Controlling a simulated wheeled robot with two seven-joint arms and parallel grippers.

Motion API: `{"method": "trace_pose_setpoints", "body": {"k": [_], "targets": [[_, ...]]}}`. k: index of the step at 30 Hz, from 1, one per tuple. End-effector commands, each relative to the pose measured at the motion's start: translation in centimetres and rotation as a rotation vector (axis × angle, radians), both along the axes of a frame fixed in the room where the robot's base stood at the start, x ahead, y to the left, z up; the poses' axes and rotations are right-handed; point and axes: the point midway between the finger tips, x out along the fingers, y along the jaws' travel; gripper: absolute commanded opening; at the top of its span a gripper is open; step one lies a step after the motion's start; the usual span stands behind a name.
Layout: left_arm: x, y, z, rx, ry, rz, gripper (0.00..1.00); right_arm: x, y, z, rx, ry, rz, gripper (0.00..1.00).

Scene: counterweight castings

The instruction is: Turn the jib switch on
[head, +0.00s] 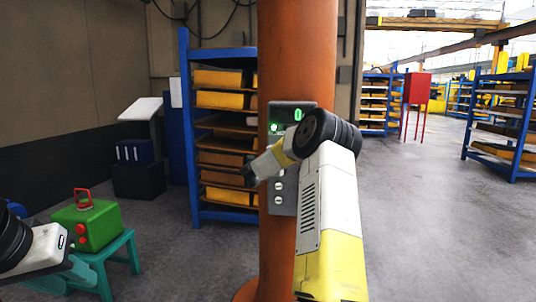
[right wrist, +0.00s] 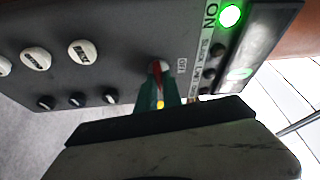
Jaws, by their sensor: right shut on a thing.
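A grey switch panel (head: 284,197) is fixed to an orange column, partly hidden by my right arm. In the right wrist view the panel (right wrist: 120,62) carries a red lever (right wrist: 156,72) beside a small "OFF" label. An "ON" label and a lit green lamp (right wrist: 230,16) are at the upper right. My right gripper (right wrist: 160,102) has its green fingers shut on the red lever; the fingers hide its lower part. In the head view the right fingertips are too small to make out against the panel. My left gripper (head: 72,275) is open and empty at the lower left.
A green box (head: 98,226) with a red handle sits on a teal stool (head: 112,248) near my left gripper. A blue shelf (head: 222,214) with yellow bins stands behind the orange column (head: 296,60). The floor to the right is clear.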

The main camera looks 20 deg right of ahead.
Motion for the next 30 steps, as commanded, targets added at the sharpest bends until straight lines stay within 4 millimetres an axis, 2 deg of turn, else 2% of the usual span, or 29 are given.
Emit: {"method": "trace_pose_setpoints", "body": {"k": [12,27,28,30], "targets": [[0.00,0.00,0.00,0.000,0.000,0.000,0.36,0.03,0.08,-0.03,0.135,-0.080,0.002,0.00],[0.00,0.00,0.00,0.000,0.000,0.000,0.36,0.02,0.07,-0.06,0.147,-0.087,0.002,0.00],[0.00,0.00,0.00,0.000,0.000,0.000,0.36,0.03,0.08,-0.06,0.147,-0.087,0.002,0.16],[0.00,0.00,0.00,0.000,0.000,0.000,0.36,0.03,0.07,-0.05,0.147,-0.086,0.002,0.30]]}}
